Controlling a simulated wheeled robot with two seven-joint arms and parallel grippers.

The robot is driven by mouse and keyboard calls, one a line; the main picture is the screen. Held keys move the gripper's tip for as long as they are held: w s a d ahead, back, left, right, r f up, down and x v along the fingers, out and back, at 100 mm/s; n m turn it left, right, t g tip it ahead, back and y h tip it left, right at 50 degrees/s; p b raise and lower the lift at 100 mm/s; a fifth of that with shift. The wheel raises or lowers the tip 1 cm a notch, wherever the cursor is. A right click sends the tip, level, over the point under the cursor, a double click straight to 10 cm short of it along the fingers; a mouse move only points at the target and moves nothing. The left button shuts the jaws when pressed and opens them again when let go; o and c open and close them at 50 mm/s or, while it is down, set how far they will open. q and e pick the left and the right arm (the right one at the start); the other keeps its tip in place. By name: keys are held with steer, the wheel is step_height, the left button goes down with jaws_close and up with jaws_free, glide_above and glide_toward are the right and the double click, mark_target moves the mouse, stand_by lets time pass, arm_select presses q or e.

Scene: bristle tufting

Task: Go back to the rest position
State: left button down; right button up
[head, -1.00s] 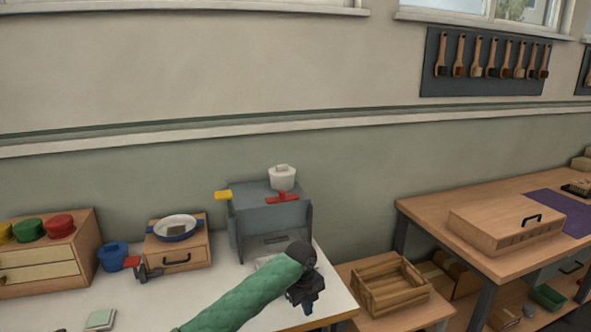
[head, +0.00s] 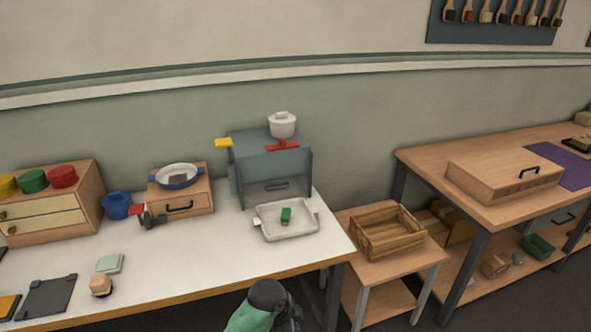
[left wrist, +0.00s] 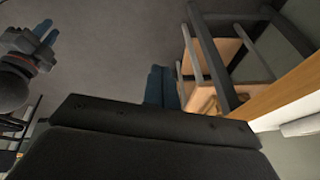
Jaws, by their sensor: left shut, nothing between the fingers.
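My left gripper (left wrist: 161,88) shows in the left wrist view, its blue fingers together with nothing between them, over the grey floor. In the head view my left arm's green sleeve and dark wrist are at the bottom edge, in front of the white table; the fingers are out of sight there. My right gripper (left wrist: 46,32) shows small at the upper left of the left wrist view; whether its blue fingers are apart is unclear.
The white table (head: 215,255) holds a pale tray (head: 295,232) with a green block (head: 286,215) in it, before a grey machine (head: 270,165). A wooden crate (head: 388,235) stands on a low stand to the right. Floor shows between stand and workbench (head: 430,170).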

arm_select(q)
steer(key=s+a+n+t+y, duration=0.2)
steer(key=s+a+n+y, duration=0.2)
steer(key=s+a+n, duration=1.5)
steer(key=s+d+f+m+g, duration=0.1)
steer(key=s+f+m, duration=0.1)
steer(key=f, duration=1)
steer(key=s+d+f+m+g+h, duration=0.1)
steer(key=s+f, duration=0.4)
steer(key=f, duration=0.7)
steer(key=shift+d+m, duration=0.4)
steer(key=shift+d, duration=0.25)
